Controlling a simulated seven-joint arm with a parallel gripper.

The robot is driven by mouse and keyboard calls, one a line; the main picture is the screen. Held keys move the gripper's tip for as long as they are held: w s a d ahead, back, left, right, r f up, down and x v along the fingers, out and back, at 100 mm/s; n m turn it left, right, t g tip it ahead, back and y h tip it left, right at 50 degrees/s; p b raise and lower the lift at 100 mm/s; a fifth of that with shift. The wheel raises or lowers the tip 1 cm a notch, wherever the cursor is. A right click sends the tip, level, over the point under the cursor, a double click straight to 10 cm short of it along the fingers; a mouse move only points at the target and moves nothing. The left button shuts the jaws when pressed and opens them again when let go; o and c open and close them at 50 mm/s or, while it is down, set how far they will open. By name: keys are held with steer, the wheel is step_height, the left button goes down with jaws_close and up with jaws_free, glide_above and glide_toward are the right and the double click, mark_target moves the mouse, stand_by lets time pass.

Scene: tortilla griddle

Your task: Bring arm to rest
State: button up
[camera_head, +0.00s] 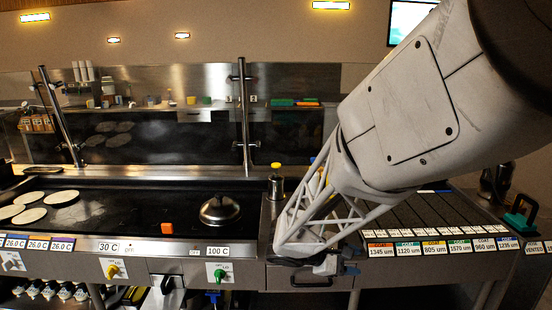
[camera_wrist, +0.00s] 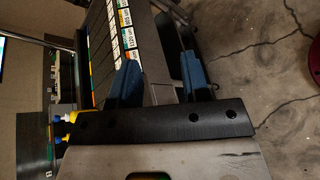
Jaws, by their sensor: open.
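My arm (camera_head: 400,110) reaches in from the upper right in the head view and hangs down in front of the counter. My gripper (camera_wrist: 161,75) shows in the wrist view as two blue fingers held apart, with no object between them. Beyond the fingers, the wrist view shows the row of labelled strips and the floor.
The dark griddle (camera_head: 130,215) holds several tortillas (camera_head: 62,197) at left, an orange block (camera_head: 167,228) and a domed lid (camera_head: 220,210). A yellow-capped bottle (camera_head: 276,182) stands close left of my arm. A green-handled tool (camera_head: 520,217) sits at the right. Cracked floor (camera_wrist: 260,80) is open.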

steer(key=s+r+m+y, duration=0.2)
steer(key=s+m+y, duration=0.2)
steer(key=s, duration=0.4)
steer(key=s+r+m+y, duration=0.3)
steer(key=s+m+y, duration=0.1)
steer(key=s, duration=0.4)
steer(key=s+r+m+t+y, duration=0.1)
steer(key=s+r+m+y, duration=0.2)
steer(key=s+y, duration=0.2)
steer(key=s, duration=0.3)
steer(key=shift+s+m, duration=0.15)
steer(key=shift+m, duration=0.25)
